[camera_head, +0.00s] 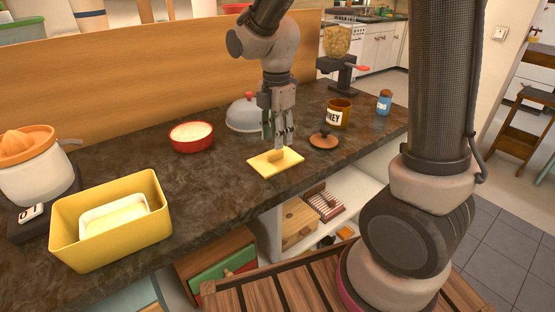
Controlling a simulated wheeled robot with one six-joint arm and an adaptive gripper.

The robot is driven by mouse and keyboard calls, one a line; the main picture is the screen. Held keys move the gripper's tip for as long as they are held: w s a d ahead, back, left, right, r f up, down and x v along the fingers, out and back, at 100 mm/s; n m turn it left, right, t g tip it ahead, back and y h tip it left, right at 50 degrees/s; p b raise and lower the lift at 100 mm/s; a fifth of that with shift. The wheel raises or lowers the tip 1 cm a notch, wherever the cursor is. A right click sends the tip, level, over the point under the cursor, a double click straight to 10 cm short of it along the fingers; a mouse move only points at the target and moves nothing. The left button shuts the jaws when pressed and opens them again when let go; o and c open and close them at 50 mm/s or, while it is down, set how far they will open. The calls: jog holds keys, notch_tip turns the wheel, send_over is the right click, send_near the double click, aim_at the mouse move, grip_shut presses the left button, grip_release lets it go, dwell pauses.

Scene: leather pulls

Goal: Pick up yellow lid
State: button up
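The yellow lid (290,161) lies flat on the dark stone counter, near its front edge. It is a square plate with a small raised block-like handle (275,155) on top. My gripper (279,144) points straight down just above and behind the handle. Its fingertips come very close to the lid; I cannot tell whether they touch it. The finger spacing is too small in view to tell open from shut.
The counter (220,179) also holds a red bowl (191,138), a grey dome (242,116), a honey jar (338,115), a brown round lid (323,141), a blue jar (383,103) and a yellow box (112,236). Free counter lies left of the lid.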

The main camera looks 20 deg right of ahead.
aim_at(276, 152)
notch_tip(276, 152, down, 5)
jog(key=shift+w+a+f, duration=0.1)
grip_shut()
